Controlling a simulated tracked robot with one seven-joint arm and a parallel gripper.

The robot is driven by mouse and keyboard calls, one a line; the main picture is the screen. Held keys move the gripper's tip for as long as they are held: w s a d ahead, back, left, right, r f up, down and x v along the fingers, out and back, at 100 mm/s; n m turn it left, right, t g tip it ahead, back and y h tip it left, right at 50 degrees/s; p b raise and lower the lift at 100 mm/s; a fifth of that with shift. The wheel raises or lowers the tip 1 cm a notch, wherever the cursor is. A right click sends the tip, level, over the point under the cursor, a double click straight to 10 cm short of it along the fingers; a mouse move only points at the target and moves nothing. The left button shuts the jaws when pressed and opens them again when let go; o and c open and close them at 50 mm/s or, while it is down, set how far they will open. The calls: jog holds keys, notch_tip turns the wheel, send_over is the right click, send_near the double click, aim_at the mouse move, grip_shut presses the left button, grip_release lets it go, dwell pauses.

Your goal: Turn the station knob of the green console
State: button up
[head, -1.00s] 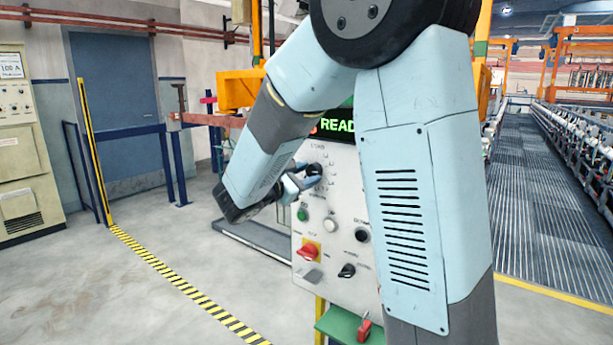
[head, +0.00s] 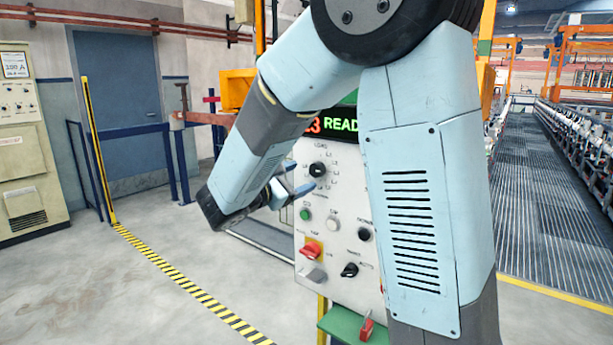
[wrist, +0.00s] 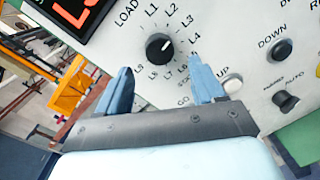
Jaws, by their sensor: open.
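The console panel (head: 340,240) is pale grey with a lit display (head: 340,124) showing green and red characters. The station knob (head: 317,170) is a black round knob near the panel's top. In the wrist view the knob (wrist: 159,47) has a white pointer mark and sits within a ring of labels such as LOAD, L1 to L8. My gripper (head: 297,180) is open, its two blue fingers apart, left of the knob and off the panel. In the wrist view my gripper (wrist: 161,88) has its fingertips below the knob, one to each side, with nothing between them.
The panel also has a green button (head: 305,214), a white button (head: 333,224), a black button (head: 364,234), a red switch (head: 311,250) and a black selector (head: 349,270). A red padlock-like piece (head: 367,326) is on the green ledge below.

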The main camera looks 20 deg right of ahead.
jog(key=v, duration=0.9)
jog(key=shift+a, duration=0.25)
jog(key=shift+s, duration=0.15)
jog(key=n, duration=0.2)
send_near(313, 172)
jog(key=x, duration=0.8)
jog(key=shift+d, duration=0.1)
jog(key=shift+c, duration=0.5)
